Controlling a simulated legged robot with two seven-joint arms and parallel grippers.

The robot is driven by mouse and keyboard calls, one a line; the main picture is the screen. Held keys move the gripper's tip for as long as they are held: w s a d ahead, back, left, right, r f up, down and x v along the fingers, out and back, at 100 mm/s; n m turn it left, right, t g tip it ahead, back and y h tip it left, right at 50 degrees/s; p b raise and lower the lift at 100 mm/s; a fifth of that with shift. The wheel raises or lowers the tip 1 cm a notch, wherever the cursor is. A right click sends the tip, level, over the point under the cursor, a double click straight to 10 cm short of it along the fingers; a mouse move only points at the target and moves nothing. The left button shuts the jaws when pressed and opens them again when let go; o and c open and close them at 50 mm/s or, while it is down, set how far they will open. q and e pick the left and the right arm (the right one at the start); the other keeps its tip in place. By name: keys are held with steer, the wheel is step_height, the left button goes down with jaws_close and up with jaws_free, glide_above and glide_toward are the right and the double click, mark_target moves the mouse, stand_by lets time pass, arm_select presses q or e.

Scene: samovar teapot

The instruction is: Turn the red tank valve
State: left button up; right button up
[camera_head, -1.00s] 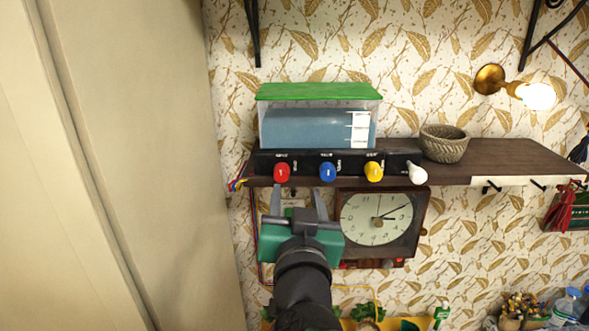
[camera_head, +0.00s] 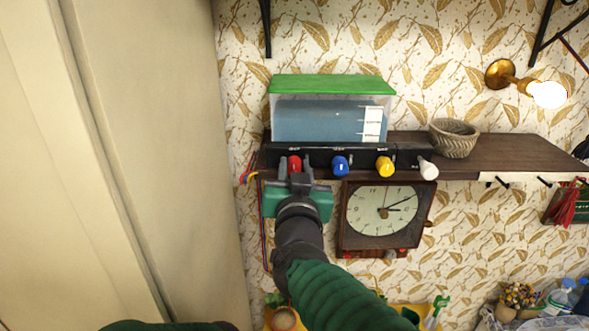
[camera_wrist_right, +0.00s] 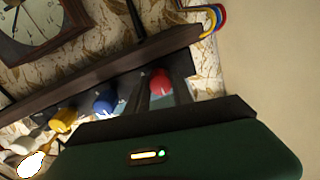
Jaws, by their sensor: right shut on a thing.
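The red tank valve (camera_head: 294,163) is a rounded red knob at the left end of a black valve panel (camera_head: 268,158). The panel runs along the front of a shelf, below a clear tank (camera_head: 318,122) of blue liquid with a green lid. My right gripper (camera_head: 294,168) reaches up from below and is shut on the red valve, with a finger on each side. In the right wrist view the red valve (camera_wrist_right: 160,83) shows between the two dark fingers (camera_wrist_right: 162,92). My left gripper is not in view; only a bit of dark green sleeve shows at the bottom left.
Blue (camera_head: 340,166), yellow (camera_head: 385,166) and white (camera_head: 428,168) knobs sit to the right on the panel. A clock (camera_head: 384,212) hangs below the shelf (camera_head: 500,155), close right of my right arm. A woven bowl (camera_head: 454,138) stands on the shelf. A pale panel fills the left side.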

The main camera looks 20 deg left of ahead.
steer(key=shift+s+a+f, duration=0.1)
steer(key=shift+s+a, duration=0.05)
steer(key=shift+a, duration=0.2)
jaws_close()
steer(key=shift+w+d+f, duration=0.15)
steer(key=shift+w+d, duration=0.15)
steer(key=shift+d, duration=0.2)
steer(key=shift+s+a+f+m+b, duration=0.15)
steer(key=shift+a+m+b, duration=0.15)
steer(key=shift+m+b, duration=0.4)
steer(key=m, duration=0.1)
steer(key=m+b, duration=0.1)
steer(key=shift+d+m, duration=0.2)
steer(key=shift+m, duration=0.1)
steer(key=m+b, duration=0.3)
steer(key=m, duration=0.2)
steer(key=shift+a+f+m, duration=0.1)
steer(key=shift+m, duration=0.2)
steer(key=m+b, duration=0.2)
steer(key=m, duration=0.2)
steer(key=shift+m+t, duration=0.3)
steer(key=shift+m, duration=0.1)
steer(key=shift+m+h+b, duration=0.3)
steer(key=shift+m+b, duration=0.85)
steer(key=shift+m, duration=0.85)
